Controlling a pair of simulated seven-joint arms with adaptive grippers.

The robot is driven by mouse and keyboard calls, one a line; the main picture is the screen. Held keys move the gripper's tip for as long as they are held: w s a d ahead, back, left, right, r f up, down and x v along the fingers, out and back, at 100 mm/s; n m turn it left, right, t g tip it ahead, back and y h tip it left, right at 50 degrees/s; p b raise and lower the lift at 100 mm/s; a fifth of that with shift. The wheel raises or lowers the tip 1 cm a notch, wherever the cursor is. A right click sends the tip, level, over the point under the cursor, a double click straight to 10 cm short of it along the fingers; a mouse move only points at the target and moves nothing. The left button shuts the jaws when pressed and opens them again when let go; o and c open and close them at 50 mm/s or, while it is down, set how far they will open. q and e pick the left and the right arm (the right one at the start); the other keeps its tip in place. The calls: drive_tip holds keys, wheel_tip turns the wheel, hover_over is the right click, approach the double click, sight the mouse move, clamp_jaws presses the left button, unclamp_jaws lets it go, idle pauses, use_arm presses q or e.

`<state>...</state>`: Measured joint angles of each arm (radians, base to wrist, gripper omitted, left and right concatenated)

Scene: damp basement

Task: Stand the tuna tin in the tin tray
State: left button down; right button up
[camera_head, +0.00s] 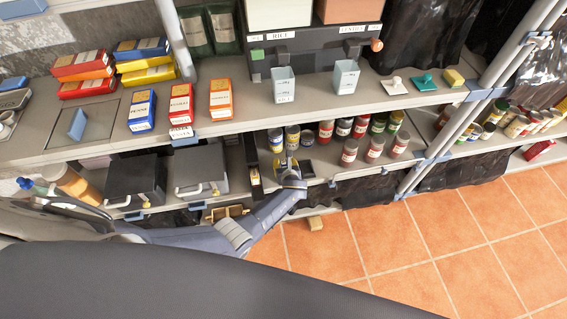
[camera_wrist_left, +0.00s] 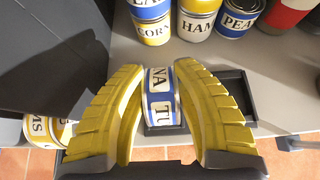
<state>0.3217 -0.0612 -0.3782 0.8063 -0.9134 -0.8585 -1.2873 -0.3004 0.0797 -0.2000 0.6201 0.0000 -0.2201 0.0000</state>
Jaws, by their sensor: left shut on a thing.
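The tuna tin (camera_wrist_left: 161,98) has a white label with dark letters and blue bands. It sits between the yellow fingers of my left gripper (camera_wrist_left: 158,84), which is shut on it. Its label runs sideways compared with the cans behind, so the tin looks turned on its side. The dark tin tray (camera_wrist_left: 237,88) lies on the shelf behind and below the tin; whether they touch I cannot tell. In the head view my left gripper (camera_head: 289,168) is at the lower shelf, beside the tray (camera_head: 322,167). The tin is not clear there. My right gripper is out of view.
Labelled cans stand close behind, among them a ham can (camera_wrist_left: 198,20) and a pea can (camera_wrist_left: 238,18). Red-labelled jars (camera_head: 375,148) stand right of the tray. Another yellow-banded can (camera_wrist_left: 45,130) is at left in the wrist view. The upper shelf (camera_head: 230,125) overhangs.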

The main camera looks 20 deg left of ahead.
use_arm(q)
drive_tip(key=c, duration=0.9)
unclamp_jaws()
drive_tip(key=shift+c, duration=0.2)
drive_tip(key=shift+v, duration=1)
drive_tip(key=v, duration=1)
drive_tip(key=s+d+f+n+g+h, duration=0.1)
drive_tip(key=s+f+n+g+h, duration=0.15)
drive_tip(key=s+f+n, duration=0.7)
drive_tip(key=s+d+f+n+g+h, duration=0.1)
drive_tip(key=s+d+f+n+h, duration=0.15)
drive_tip(key=s+f+n, duration=0.65)
drive_tip(key=s+a+f+n+g, duration=0.1)
drive_tip(key=s+a+f, duration=0.4)
drive_tip(key=s, duration=0.6)
drive_tip(key=s+a+f+n+g, duration=0.2)
drive_tip(key=s+a+f+n, duration=0.2)
drive_tip(key=s, duration=0.7)
drive_tip(key=s+a+f+n+g, duration=0.2)
drive_tip(key=s+a+f, duration=0.3)
drive_tip(key=s, duration=0.7)
wheel_tip(320, 180, down, 3)
drive_tip(key=shift+a+r+n, duration=0.15)
drive_tip(key=shift+a+n, duration=0.25)
drive_tip(key=shift+n, duration=0.15)
